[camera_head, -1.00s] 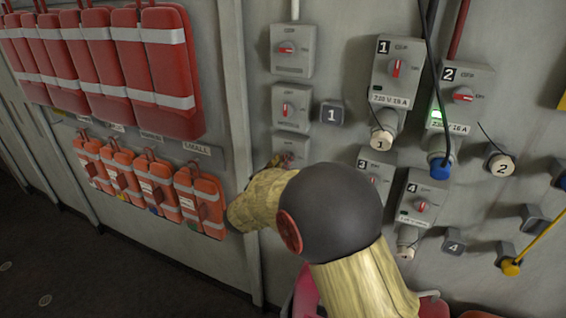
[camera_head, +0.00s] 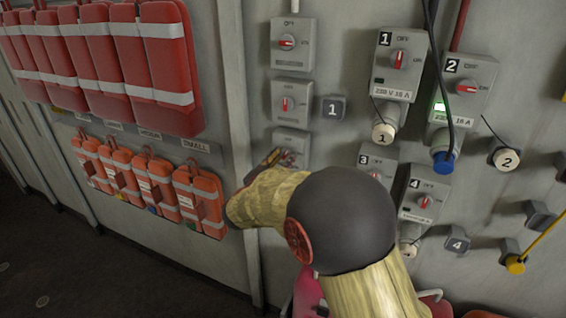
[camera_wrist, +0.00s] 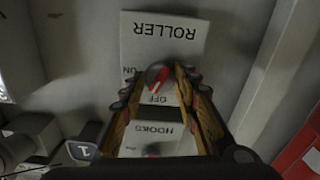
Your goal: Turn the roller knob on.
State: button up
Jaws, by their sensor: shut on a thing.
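The roller knob (camera_wrist: 158,76) is a dark round knob with a red and white pointer on a grey box (camera_wrist: 185,35) lettered ROLLER. The wrist view shows it upside down. The pointer is slanted, with its lower end near the OFF lettering; the ON lettering is to the left. My gripper (camera_wrist: 160,82) is shut on the knob, one finger on each side of it. In the head view, the roller box (camera_head: 292,138) is the lowest of three in a column. My gripper (camera_head: 284,158) and forearm hide its lower part and most of the knob.
The hooks box (camera_wrist: 148,136) sits just above the roller box, with a tag numbered 1 (camera_head: 330,108) beside it. Numbered power sockets with cables (camera_head: 460,90) are on the right. Red bags (camera_head: 165,60) and orange pouches (camera_head: 200,205) hang on the left.

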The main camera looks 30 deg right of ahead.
jog(key=m+b, duration=0.4)
jog(key=m, duration=0.2)
jog(key=shift+f+b, duration=0.2)
jog(key=shift+b, duration=0.15)
jog(key=m+b, duration=0.3)
jog(key=shift+m, duration=0.4)
jog(key=shift+m+b, duration=1.1)
jog(key=shift+m, duration=0.3)
jog(key=shift+r, duration=0.1)
jog(key=o, duration=1.1)
jog(key=shift+o, duration=0.2)
jog(key=shift+r, duration=0.1)
jog(key=v, duration=1.2)
